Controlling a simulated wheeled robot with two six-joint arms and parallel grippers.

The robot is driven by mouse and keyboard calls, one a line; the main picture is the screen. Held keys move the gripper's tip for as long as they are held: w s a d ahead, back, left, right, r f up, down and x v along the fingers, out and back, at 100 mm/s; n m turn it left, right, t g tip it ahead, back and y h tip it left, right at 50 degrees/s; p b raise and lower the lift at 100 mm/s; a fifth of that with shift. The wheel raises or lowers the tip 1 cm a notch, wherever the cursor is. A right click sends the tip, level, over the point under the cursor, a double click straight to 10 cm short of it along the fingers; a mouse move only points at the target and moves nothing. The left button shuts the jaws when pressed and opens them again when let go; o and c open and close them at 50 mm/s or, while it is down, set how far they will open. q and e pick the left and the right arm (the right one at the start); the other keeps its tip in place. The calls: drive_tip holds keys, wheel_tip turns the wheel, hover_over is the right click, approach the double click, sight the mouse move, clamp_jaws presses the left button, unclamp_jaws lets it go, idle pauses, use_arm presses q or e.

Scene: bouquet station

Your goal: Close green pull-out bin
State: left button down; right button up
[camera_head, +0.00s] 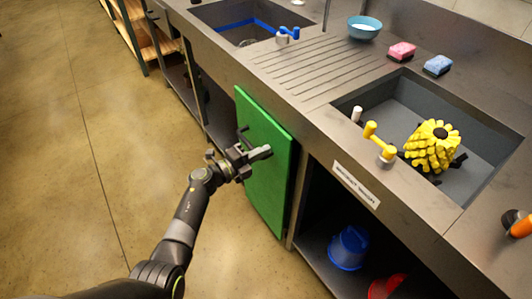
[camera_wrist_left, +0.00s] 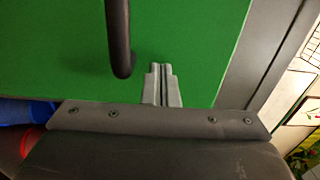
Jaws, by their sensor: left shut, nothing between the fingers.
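The green pull-out bin front (camera_head: 266,190) stands below the counter, left of the open shelf. It looks angled or proud of the cabinet face; how far it is out I cannot tell. Its dark bar handle (camera_wrist_left: 118,40) shows in the left wrist view, left of my fingers. My left gripper (camera_head: 262,154) is in front of the green panel near the handle. Its fingers are shut and empty, and in the left wrist view the fingertips (camera_wrist_left: 162,70) lie over the green face. Whether they touch it I cannot tell. My right gripper is not in view.
The counter holds two sinks, a yellow tap (camera_head: 379,143), a yellow flower-like bundle (camera_head: 432,147), a teal bowl (camera_head: 364,27) and pink (camera_head: 402,51) and blue (camera_head: 437,65) sponges. A blue bucket (camera_head: 348,247) stands on the lower shelf. The floor (camera_head: 90,150) at left is clear.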

use_arm(q)
drive_tip(key=v, duration=1.3)
drive_tip(key=s+a+f+n+t+y+p, duration=0.2)
drive_tip(key=s+a+f+n+y+p, duration=0.1)
drive_tip(key=s+a+f+n+y, duration=0.5)
drive_tip(key=s+a+f+n+t+y+p, duration=0.1)
drive_tip(key=s+a+f+n+y+p, duration=0.4)
drive_tip(key=f+n, duration=0.6)
drive_tip(key=s+a+f+n+g+y+p, duration=0.1)
drive_tip(key=s+a+f+n+g, duration=0.1)
drive_tip(key=s, duration=1)
drive_tip(key=s+a+f+n+g+y+p, duration=0.1)
drive_tip(key=s+f+n+g, duration=0.4)
drive_tip(key=s, duration=0.7)
drive_tip(key=s+a+f+n+g+y, duration=0.1)
drive_tip(key=s+a+f+n+g, duration=0.2)
drive_tip(key=s, duration=0.9)
wheel_tip(320, 180, down, 3)
drive_tip(key=shift+f+n+g+p, duration=0.2)
drive_tip(key=shift+n+g+p, duration=0.2)
drive_tip(key=shift+g, duration=0.5)
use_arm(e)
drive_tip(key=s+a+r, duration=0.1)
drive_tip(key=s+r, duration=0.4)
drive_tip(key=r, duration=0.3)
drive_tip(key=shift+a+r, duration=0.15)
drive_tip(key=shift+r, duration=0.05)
use_arm(q)
drive_tip(key=shift+a, duration=0.15)
